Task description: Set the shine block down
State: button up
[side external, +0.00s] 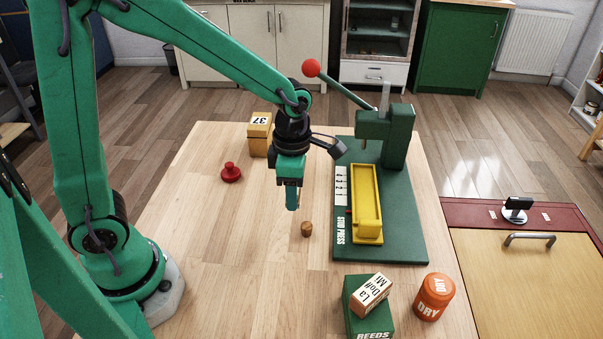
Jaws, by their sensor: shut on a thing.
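My gripper (292,207) points down over the middle of the wooden table, left of the green press. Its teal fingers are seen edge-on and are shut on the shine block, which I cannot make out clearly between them. A small brown piece (306,229) shows just below and right of the fingertips. It looks apart from them and appears to rest on the table.
The stub press (408,235) has a yellow tray (368,205) and a red-knobbed lever (312,68). A "37" block (259,140) and red knob (231,172) stand left. A lettered block (371,295) tops the REEDS box (357,322), beside an orange DRY jar (434,297). The table's front left (240,285) is clear.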

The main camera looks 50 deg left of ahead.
jog(key=w+a+f, duration=0.1)
jog(key=a+f, duration=0.1)
jog(key=a, duration=0.1)
jog(key=w+a+f, duration=0.2)
jog(key=a, duration=0.1)
jog(key=w+a+f, duration=0.1)
jog(key=a+f, duration=0.1)
jog(key=a, duration=0.1)
jog(key=shift+w+a+f, duration=0.15)
jog(key=shift+w+a, duration=0.05)
jog(key=shift+w, duration=0.2)
jog(key=shift+f, duration=2)
jog(key=shift+f, duration=0.15)
jog(key=o, duration=1)
notch_tip(320, 180, up, 12)
jog(key=shift+r, duration=0.15)
